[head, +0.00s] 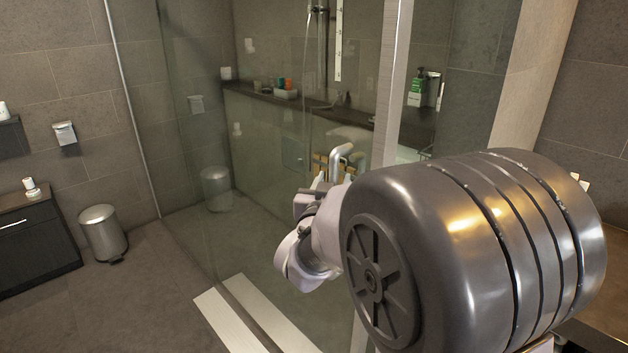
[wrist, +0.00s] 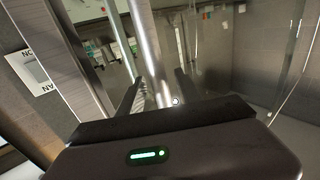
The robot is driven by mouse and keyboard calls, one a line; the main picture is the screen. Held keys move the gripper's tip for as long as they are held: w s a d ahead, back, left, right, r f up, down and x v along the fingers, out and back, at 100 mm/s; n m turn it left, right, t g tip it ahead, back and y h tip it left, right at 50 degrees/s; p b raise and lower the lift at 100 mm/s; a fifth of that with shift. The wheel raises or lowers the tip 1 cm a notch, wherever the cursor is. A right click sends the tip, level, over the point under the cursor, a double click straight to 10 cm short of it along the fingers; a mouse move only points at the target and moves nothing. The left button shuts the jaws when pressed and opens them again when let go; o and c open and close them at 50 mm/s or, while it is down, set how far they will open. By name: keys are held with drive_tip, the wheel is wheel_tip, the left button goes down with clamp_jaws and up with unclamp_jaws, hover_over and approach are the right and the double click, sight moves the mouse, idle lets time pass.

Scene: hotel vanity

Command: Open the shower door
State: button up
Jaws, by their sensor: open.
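The glass shower door (head: 265,210) stands upright across the middle of the head view, left of a pale metal upright (head: 397,75). A bent metal handle (head: 341,158) shows on the glass just above my gripper (head: 322,182). In the wrist view the handle (wrist: 146,45) appears as a shiny bar rising between the two dark fingers of my gripper (wrist: 158,84). My gripper is open, with the fingers apart on either side of the bar. I cannot tell whether either finger touches it. My arm hides part of the door's lower right side.
A pale sill (head: 265,315) runs along the floor below the glass. A metal bin (head: 103,232) and a dark cabinet (head: 35,245) stand at the left. Behind the glass a dark ledge (head: 245,90) holds small items. The floor left of the sill is clear.

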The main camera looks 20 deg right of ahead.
clamp_jaws()
idle(1.4)
